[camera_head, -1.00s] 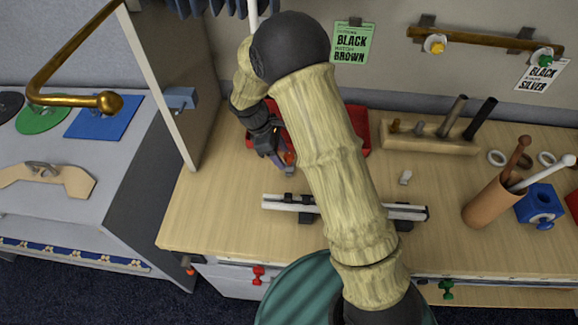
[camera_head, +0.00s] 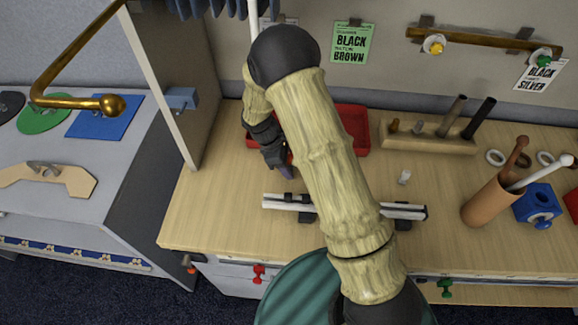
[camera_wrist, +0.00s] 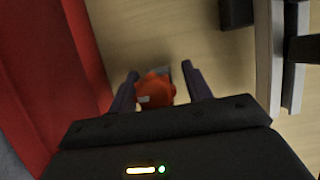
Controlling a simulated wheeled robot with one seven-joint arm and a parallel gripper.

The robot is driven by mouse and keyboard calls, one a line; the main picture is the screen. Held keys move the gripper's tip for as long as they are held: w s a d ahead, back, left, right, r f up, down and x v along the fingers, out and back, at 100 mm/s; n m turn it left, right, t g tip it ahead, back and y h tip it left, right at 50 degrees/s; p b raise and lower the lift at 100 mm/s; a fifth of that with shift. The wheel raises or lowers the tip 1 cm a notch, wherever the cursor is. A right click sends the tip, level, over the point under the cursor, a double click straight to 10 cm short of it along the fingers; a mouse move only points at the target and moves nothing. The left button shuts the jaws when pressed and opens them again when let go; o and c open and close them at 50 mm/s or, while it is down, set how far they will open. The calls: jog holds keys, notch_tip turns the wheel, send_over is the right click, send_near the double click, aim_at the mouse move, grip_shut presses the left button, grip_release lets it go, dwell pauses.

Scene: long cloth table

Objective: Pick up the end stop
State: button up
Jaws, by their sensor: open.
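A small orange-red piece (camera_wrist: 157,92) with a grey part, which looks like the end stop, lies on the wooden tabletop in the wrist view. My gripper (camera_wrist: 160,72) is open, with one dark finger on each side of the piece. I cannot tell whether the fingers touch it. In the head view my gripper (camera_head: 285,173) points down between the red tray and the rail. My arm and gripper hide the piece there.
The red tray (camera_head: 352,118) is behind my gripper, and its wall (camera_wrist: 88,50) is close on the left in the wrist view. The silver-and-black rail (camera_head: 405,211) lies in front. A small white piece (camera_head: 404,177) sits right of my arm, with bare table around it.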

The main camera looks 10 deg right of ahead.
jog(key=c, duration=1.1)
jog(key=shift+o, duration=0.2)
jog(key=shift+r, duration=0.15)
jog(key=shift+r+b, duration=0.25)
jog(key=shift+b, duration=0.05)
jog(key=shift+w+a+r, duration=0.1)
jog(key=shift+a, duration=0.3)
jog(key=a, duration=0.2)
jog(key=w+a+b, duration=0.1)
jog(key=a, duration=0.2)
jog(key=a+b, duration=0.1)
jog(key=a, duration=0.1)
jog(key=shift+w+a+r, duration=0.15)
jog(key=shift+a+r, duration=0.1)
jog(key=shift+a, duration=0.1)
notch_tip(320, 180, up, 14)
jog(key=b, duration=0.1)
jog(key=shift+d+f, duration=0.2)
jog(key=shift+d, duration=0.05)
jog(key=shift+f, duration=0.1)
